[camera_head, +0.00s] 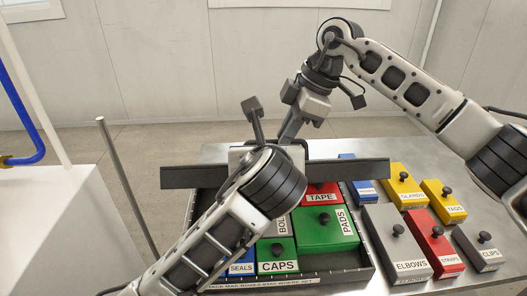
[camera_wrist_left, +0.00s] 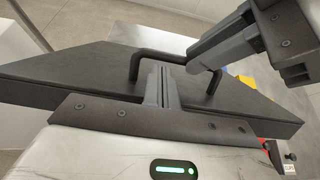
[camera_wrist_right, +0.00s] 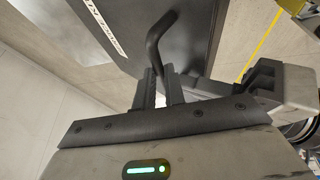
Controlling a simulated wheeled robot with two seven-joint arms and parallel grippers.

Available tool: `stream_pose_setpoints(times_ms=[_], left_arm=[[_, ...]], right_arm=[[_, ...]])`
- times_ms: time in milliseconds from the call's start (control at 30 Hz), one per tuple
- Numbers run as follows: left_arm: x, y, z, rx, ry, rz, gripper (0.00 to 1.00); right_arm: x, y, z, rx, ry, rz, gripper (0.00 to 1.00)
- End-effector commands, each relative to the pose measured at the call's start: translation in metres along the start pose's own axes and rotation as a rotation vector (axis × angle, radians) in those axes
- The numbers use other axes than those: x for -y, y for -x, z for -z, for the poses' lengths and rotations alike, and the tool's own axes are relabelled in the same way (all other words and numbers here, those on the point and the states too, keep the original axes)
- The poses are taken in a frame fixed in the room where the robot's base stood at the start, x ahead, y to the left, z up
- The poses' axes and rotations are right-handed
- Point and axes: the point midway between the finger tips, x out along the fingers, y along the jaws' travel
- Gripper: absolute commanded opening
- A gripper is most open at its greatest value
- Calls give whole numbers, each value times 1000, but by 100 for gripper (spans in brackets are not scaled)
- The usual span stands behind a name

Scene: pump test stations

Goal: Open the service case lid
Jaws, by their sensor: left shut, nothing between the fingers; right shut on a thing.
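The service case (camera_head: 372,262) is a dark tray of labelled blocks on the metal table. Its dark lid (camera_head: 200,176) stands raised, seen nearly edge-on across the case's back in the head view. The left wrist view shows the lid's flat face (camera_wrist_left: 70,72) with a dark bar handle (camera_wrist_left: 150,53). My right gripper (camera_head: 288,133) is shut on this handle, which sits between its fingers in the right wrist view (camera_wrist_right: 162,90). My left gripper (camera_wrist_left: 162,75) is shut and empty, close to the handle; contact is unclear. My left wrist hides its fingers in the head view.
Inside the case are a green PADS block (camera_head: 318,232), a red TAPE block and a green CAPS block (camera_head: 277,257). Yellow, red and grey knobbed blocks, including ELBOWS (camera_head: 388,235), crowd the table at right. A grey pole (camera_head: 128,185) and white cabinet (camera_head: 60,230) stand left.

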Motion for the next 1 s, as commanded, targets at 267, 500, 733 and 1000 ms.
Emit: stream_pose_setpoints(times_ms=[267,500,733,1000], left_arm=[[0,-8,-17,3,-2,-2,0],[0,-8,-18,0,0,0,0],[-1,-9,-16,-5,-1,-3,0],[-2,-10,-14,-11,-3,-6,0]], right_arm=[[-1,-8,-6,11,-9,-1,0],[-1,-8,-6,11,-9,-1,0],[-1,-6,-4,9,-6,-1,33],[-1,5,-3,6,-4,-4,33]])
